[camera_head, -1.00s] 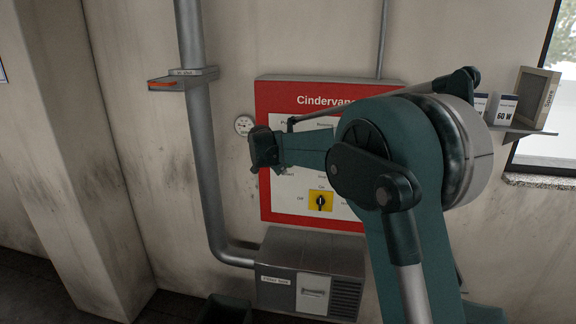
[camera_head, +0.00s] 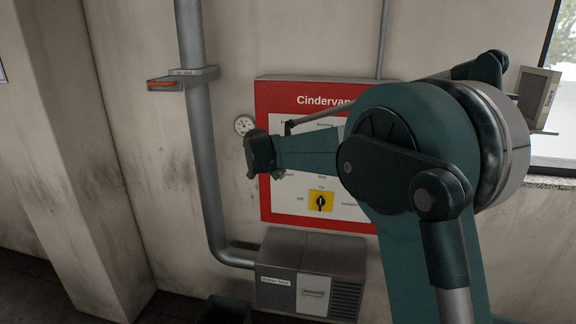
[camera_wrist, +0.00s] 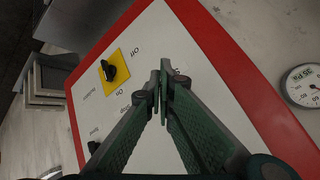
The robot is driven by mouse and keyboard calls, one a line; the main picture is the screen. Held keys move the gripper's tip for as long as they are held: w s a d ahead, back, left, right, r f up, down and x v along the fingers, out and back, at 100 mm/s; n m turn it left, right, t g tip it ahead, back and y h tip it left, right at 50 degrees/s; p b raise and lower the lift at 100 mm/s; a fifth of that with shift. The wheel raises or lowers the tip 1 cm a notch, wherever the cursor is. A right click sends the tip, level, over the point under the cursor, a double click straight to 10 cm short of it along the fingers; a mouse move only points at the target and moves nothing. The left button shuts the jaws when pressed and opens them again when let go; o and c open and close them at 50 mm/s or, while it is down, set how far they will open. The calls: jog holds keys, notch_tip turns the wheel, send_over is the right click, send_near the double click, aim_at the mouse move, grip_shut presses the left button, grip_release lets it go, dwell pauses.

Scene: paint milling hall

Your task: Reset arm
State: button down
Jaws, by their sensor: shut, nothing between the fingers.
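My gripper (camera_wrist: 162,85) is shut with nothing between its fingertips in the wrist view. In the head view my arm reaches in from the lower right and its dark end part (camera_head: 262,153) is in front of the left side of a red-framed panel (camera_head: 264,97). The fingertips cannot be made out clearly there. The panel has a white face with a black rotary knob on a yellow plate (camera_head: 320,201). The knob also shows in the wrist view (camera_wrist: 108,70), to the left of the fingers and apart from them. My arm hides the panel's right part.
A grey pipe (camera_head: 203,150) runs down the wall left of the panel, with a small shelf (camera_head: 163,84) on it. A round gauge (camera_head: 243,125) sits beside the panel. A grey box (camera_head: 300,258) is below it. A framed item (camera_head: 537,97) stands on a ledge at right.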

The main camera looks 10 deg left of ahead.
dwell(0.3)
jog(key=s+d+r+n+g+b, duration=0.1)
jog(key=s+d+r+n+b, duration=0.15)
jog(key=s+d, duration=1.2)
jog(key=s+d+r+n+b, duration=0.1)
jog(key=s+d+n+b, duration=0.15)
jog(key=s+d, duration=1.25)
jog(key=s+d+f+n+b, duration=0.1)
jog(key=s+d+f, duration=0.4)
jog(key=s, duration=0.4)
jog(key=s+d+f+n+b, duration=0.1)
jog(key=s+d+f+b, duration=0.1)
jog(key=s+d+f, duration=0.4)
jog(key=s+d+f+n+y+b, duration=0.1)
jog(key=s+d+f, duration=0.4)
jog(key=s, duration=0.8)
jog(key=shift+d+f+n+g+b, duration=0.3)
jog(key=shift+d+f+b, duration=0.1)
jog(key=shift+f, duration=0.2)
